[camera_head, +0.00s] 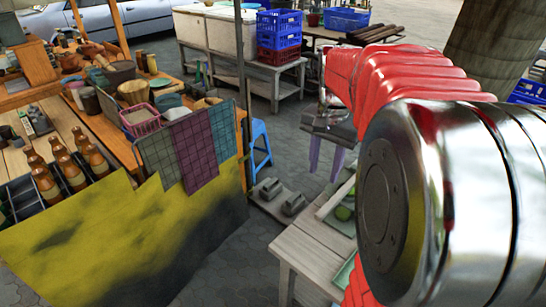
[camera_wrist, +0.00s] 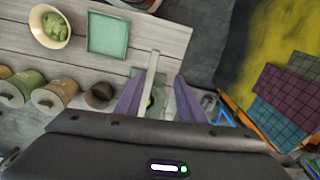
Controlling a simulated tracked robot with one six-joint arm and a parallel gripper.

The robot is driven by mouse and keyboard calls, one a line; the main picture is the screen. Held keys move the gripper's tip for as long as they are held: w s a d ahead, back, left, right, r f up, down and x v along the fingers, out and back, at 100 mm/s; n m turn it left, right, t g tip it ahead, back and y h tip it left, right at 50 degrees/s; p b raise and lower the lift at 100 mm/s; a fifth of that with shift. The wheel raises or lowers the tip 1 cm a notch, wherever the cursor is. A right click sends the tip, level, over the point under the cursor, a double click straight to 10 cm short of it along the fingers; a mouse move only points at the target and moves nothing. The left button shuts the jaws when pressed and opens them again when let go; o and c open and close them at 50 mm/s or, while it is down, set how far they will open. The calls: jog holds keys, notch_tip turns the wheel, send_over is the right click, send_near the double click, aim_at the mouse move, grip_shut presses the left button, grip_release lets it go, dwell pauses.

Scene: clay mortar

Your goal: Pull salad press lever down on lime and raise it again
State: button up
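My gripper (camera_head: 326,168) points down with its two purple fingers apart, above the near table at the right. In the wrist view, my gripper (camera_wrist: 157,100) has a pale bar, seemingly the press lever (camera_wrist: 152,72), showing between its fingers, with gaps on both sides. I cannot tell how far below the fingers it lies. A pale wooden piece, seemingly part of the press (camera_head: 335,199), shows below the gripper in the head view. My arm hides much of the table.
The wrist view shows a square green tray (camera_wrist: 108,34), a bowl of greens (camera_wrist: 50,26) and several lidded pots (camera_wrist: 54,97) on the pale plank table (camera_wrist: 178,38). A blue stool (camera_head: 260,146) and a yellow cloth (camera_head: 120,245) are left of it in the head view.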

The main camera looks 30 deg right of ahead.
aim_at(325, 207)
jog(key=d, duration=0.1)
jog(key=d+m, duration=0.1)
jog(key=shift+d+f, duration=0.3)
jog(key=shift+d, duration=0.1)
notch_tip(325, 207, down, 14)
jog(key=shift+r, duration=0.1)
dwell(0.6)
jog(key=shift+c, duration=0.5)
grip_shut()
